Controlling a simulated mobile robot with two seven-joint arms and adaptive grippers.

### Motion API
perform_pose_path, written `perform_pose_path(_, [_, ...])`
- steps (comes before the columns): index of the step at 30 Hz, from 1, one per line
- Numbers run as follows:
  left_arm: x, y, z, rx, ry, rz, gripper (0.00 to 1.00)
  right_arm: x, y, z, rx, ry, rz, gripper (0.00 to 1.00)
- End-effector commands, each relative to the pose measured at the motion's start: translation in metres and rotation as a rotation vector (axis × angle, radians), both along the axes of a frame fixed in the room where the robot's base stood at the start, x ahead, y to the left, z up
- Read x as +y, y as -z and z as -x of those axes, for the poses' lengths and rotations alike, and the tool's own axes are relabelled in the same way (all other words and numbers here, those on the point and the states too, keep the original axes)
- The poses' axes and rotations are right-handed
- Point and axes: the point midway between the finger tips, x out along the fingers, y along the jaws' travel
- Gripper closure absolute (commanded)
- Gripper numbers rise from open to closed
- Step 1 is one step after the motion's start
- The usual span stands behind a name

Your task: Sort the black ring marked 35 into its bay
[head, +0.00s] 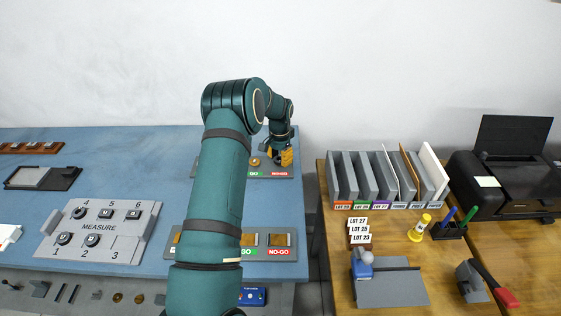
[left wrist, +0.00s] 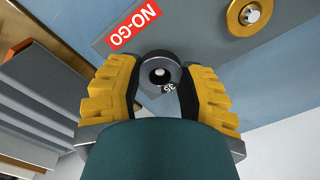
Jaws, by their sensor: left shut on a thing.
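My left gripper (head: 281,158) is shut on the black ring marked 35. The far sorting tray (head: 218,172) lies below the gripper, with a green GO label (head: 253,174) and a red NO-GO label (head: 279,173). The ring is beside the NO-GO label (left wrist: 133,25) in the wrist view. I cannot tell whether it touches the tray. My right gripper is not in view.
A brass disc (left wrist: 249,14) lies on the tray. A second GO/NO-GO tray (head: 278,255) is nearer. The MEASURE plate (head: 75,239) with several black rings stands left. A wooden table (head: 387,235) with file holders and a printer (head: 505,175) is right, across a gap.

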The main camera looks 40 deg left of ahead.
Motion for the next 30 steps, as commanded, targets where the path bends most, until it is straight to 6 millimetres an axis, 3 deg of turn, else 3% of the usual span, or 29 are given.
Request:
perform_pose_path(20, [0.000, -0.047, 0.000, -0.001, 0.000, 0.000, 0.96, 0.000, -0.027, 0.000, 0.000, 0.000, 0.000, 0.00])
perform_pose_path(30, [0.000, -0.049, 0.000, 0.000, 0.000, 0.000, 0.96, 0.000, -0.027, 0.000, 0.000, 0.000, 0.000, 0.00])
